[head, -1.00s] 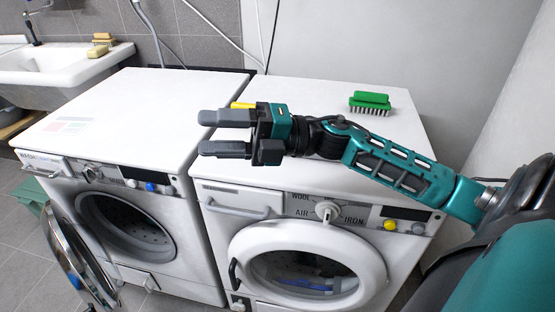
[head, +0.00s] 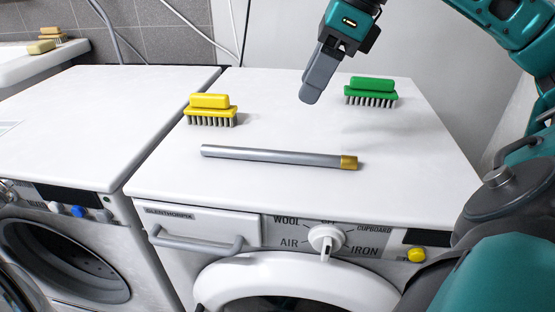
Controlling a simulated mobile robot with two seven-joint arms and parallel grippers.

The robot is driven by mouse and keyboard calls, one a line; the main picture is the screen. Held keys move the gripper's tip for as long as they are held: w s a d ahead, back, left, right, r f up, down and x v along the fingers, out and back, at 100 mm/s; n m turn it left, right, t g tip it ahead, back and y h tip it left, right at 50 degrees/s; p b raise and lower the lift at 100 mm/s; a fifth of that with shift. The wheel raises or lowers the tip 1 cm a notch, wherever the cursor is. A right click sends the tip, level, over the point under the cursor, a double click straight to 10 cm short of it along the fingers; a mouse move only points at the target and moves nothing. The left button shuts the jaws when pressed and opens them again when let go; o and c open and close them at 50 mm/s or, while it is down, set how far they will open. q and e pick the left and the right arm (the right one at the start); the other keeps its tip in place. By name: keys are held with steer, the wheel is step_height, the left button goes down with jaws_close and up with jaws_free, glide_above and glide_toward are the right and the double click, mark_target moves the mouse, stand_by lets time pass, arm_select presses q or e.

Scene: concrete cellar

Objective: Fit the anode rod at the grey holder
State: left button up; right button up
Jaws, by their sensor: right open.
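The anode rod (head: 270,155) is a long grey rod with a brass-coloured end at its right. It lies flat across the top of the right-hand machine (head: 400,190), near its front edge. My right gripper (head: 312,92) hangs above the back part of that machine top, beyond the rod and apart from it. It points down and is open and empty; its fingers overlap in this view. No grey holder can be made out in the head view. My left gripper is not in view.
A yellow brush (head: 210,110) stands behind the rod's left end. A green brush (head: 371,91) stands just right of my right gripper. A second white machine (head: 110,110) is at left, with a sink (head: 40,62) behind. The rest of the machine top is clear.

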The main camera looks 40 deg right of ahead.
mark_target(280, 152)
steer(key=x, duration=0.8)
steer(key=b+x, duration=0.1)
steer(key=x, duration=0.4)
steer(key=shift+s+a+f, duration=0.1)
steer(key=shift+s+a, duration=0.1)
steer(key=shift+s, duration=0.05)
steer(key=shift+c, duration=0.4)
jaws_close()
